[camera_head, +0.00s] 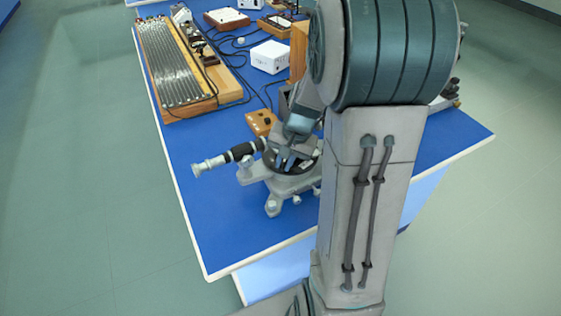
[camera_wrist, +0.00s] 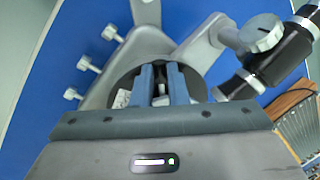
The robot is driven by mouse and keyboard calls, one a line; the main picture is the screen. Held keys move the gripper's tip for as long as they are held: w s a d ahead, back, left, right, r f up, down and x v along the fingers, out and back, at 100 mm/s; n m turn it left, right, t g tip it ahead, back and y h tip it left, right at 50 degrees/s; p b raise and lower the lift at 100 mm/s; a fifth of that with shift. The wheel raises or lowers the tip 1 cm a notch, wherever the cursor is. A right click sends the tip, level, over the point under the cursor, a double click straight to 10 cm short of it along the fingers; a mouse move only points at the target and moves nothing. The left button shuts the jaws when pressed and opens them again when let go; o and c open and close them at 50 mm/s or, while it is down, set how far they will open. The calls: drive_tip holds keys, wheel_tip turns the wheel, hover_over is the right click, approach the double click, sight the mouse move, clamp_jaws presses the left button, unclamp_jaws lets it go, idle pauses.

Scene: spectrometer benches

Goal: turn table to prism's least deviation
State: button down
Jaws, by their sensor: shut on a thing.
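The spectrometer (camera_head: 278,182) stands on the blue bench near its front left corner, with its telescope tube (camera_head: 240,152) pointing left. Its round dark table (camera_head: 272,162) is under my gripper (camera_head: 288,164), and it shows in the wrist view (camera_wrist: 122,92) around my fingers. My gripper, also in the wrist view (camera_wrist: 162,72), reaches down onto the table. Its two blue fingers are shut on a small part between them at the table's middle. The fingers hide most of that part, and I cannot make out the prism clearly.
A long wooden board with metal strips (camera_head: 178,62), a white box (camera_head: 270,56) and a small wooden box with knobs (camera_head: 262,122) stand farther back, with black cables between. The bench's front left (camera_head: 215,245) is clear. My arm hides the right side.

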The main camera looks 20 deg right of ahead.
drive_tip(key=c, duration=1.4)
unclamp_jaws()
drive_tip(key=shift+c, duration=0.2)
drive_tip(key=shift+r, duration=0.15)
drive_tip(key=v, duration=1.3)
drive_tip(key=shift+r, duration=0.35)
drive_tip(key=s+a+f+n+t+h, duration=0.1)
drive_tip(key=s+a+f+n+h, duration=0.1)
drive_tip(key=s+a+n, duration=0.5)
drive_tip(key=s+a, duration=0.3)
drive_tip(key=s, duration=0.2)
drive_tip(key=shift+s+a+f+n, duration=0.2)
drive_tip(key=shift+s+f+n, duration=0.1)
drive_tip(key=shift+s+n, duration=0.1)
